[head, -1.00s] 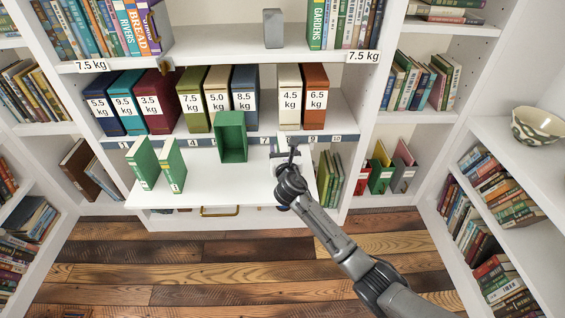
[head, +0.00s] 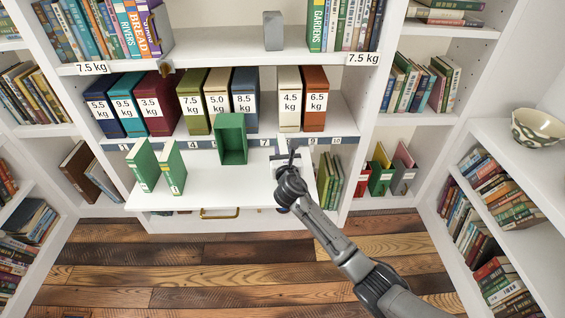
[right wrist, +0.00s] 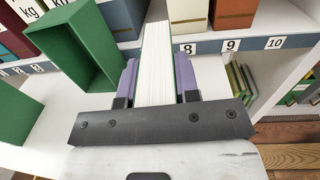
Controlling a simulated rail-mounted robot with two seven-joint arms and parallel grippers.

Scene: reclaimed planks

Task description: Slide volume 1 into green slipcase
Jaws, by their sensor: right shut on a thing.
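The green slipcase (head: 232,138) stands on the white pull-out shelf, its open side facing me; it also shows at the left in the right wrist view (right wrist: 84,44). My right gripper (right wrist: 155,80) is shut on a book (right wrist: 157,62) with white page edges and a thin green cover edge, held to the right of the slipcase and apart from it. The book's spine and number are hidden. In the head view, my right gripper (head: 288,165) mostly hides the book. Two green books (head: 143,165) (head: 173,168) stand upright left of the slipcase. My left gripper is not in view.
Weight-labelled volumes (head: 245,98) stand in a row behind the pull-out shelf (head: 230,182), with a gap between the blue and cream ones. A numbered strip (head: 200,143) runs along the shelf edge. The pull-out shelf is bare in front of the slipcase.

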